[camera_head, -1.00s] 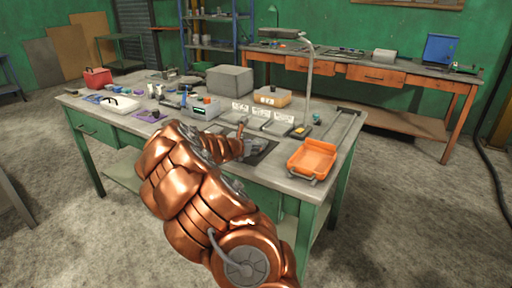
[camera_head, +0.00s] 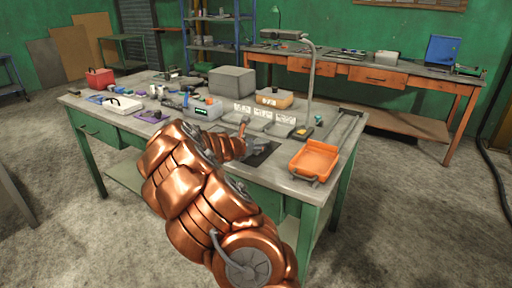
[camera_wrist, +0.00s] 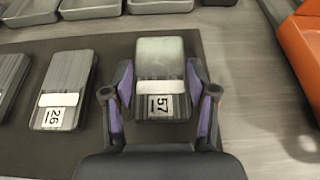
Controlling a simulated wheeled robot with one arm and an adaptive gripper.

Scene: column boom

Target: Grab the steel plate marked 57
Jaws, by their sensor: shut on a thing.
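The steel plate marked 57 (camera_wrist: 160,62) is between the two purple-padded fingers of my gripper (camera_wrist: 159,95) in the wrist view. The fingers are shut on its sides, and its number label faces up near the palm. A second plate, marked 26 (camera_wrist: 65,80), lies to the left on the dark mat (camera_wrist: 100,160), apart from my gripper. In the head view my gripper (camera_head: 250,148) is over the dark mat (camera_head: 262,152) at the table's front, small and partly hidden by my arm.
An orange tray (camera_head: 314,160) stands to the right of the mat, close to my gripper. Grey trays (camera_wrist: 92,6) line the far side of the mat. A lamp (camera_head: 312,80) rises behind. The table strip between mat and orange tray is clear.

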